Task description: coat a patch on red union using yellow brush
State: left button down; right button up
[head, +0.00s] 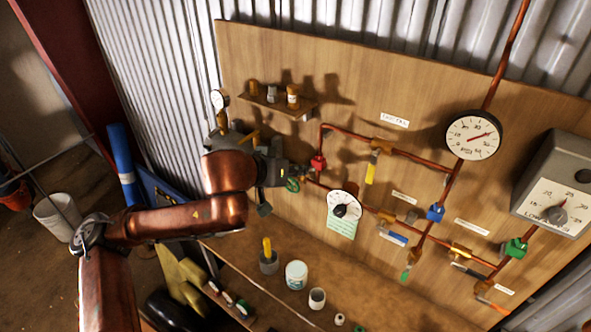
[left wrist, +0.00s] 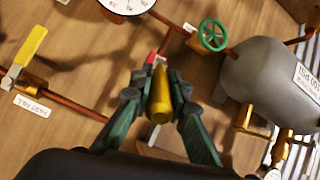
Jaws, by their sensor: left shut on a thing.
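The red union (head: 318,162) is on the copper pipe at the left of the wooden board. It also shows in the left wrist view (left wrist: 152,57), just beyond my fingertips. My left gripper (head: 299,171) is shut on the yellow brush (left wrist: 161,97), with a finger on each side of its handle. The brush points at the union, and its pale tip is close to it. I cannot tell whether they touch. The brush is hidden by the gripper in the head view. Any coat on the union cannot be made out. My right gripper is not in view.
A green handwheel (left wrist: 213,35) and a grey tank (left wrist: 264,72) are close beside the gripper. A round dial (head: 345,207) is below the union. On the bench are a grey pot (head: 268,264) with a yellow handle, a white tub (head: 296,275) and a cup (head: 317,298).

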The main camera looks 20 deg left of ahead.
pick_arm(q)
jog(key=shift+w+d+p, duration=0.3)
jog(key=shift+w, duration=0.4)
dwell(0.3)
